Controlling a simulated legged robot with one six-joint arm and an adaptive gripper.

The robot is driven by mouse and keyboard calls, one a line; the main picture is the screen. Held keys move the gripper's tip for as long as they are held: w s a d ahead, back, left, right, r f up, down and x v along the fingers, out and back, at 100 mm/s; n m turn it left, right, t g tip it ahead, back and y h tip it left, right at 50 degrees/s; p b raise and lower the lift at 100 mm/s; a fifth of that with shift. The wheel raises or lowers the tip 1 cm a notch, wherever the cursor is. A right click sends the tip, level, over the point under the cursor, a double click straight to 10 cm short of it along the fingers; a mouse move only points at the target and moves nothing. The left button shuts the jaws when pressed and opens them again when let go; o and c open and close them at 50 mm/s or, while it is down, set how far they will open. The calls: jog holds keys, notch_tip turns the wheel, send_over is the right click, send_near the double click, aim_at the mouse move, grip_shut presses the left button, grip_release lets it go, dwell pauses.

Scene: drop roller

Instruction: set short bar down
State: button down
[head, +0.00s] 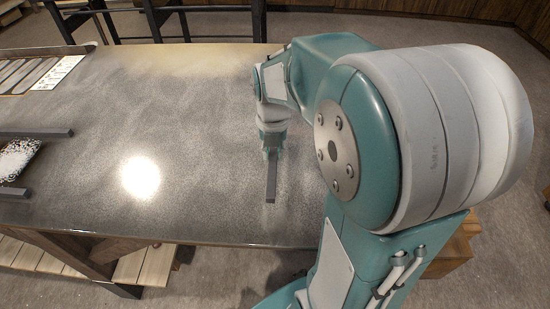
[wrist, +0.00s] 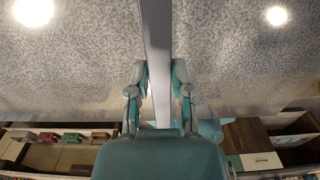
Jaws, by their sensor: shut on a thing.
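The short bar (head: 271,182) is a thin dark grey bar. In the head view it extends from my gripper (head: 272,152) toward the near edge of the table. In the wrist view the bar (wrist: 157,45) runs from the top of the picture down between the two fingers of my gripper (wrist: 159,78). The fingers are shut on it, one on each side. The bar is at or close to the table top (head: 200,110); I cannot tell whether it touches. Part of the bar is hidden between the fingers.
At the left of the table lie two dark bars (head: 35,132) (head: 12,193) with a speckled black-and-white item (head: 17,158) between them. A tray with a printed sheet (head: 40,73) is at the far left. The middle of the table is clear.

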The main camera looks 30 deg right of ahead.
aim_at(274, 152)
jog(key=f, duration=0.3)
jog(key=shift+w+d+f, duration=0.2)
jog(key=shift+d+f, duration=0.05)
jog(key=shift+d, duration=0.05)
jog(key=shift+d+f, duration=0.25)
jog(key=shift+f, duration=0.2)
jog(key=c, duration=0.5)
grip_release()
jog(key=shift+a+f, duration=0.1)
jog(key=shift+a, duration=0.05)
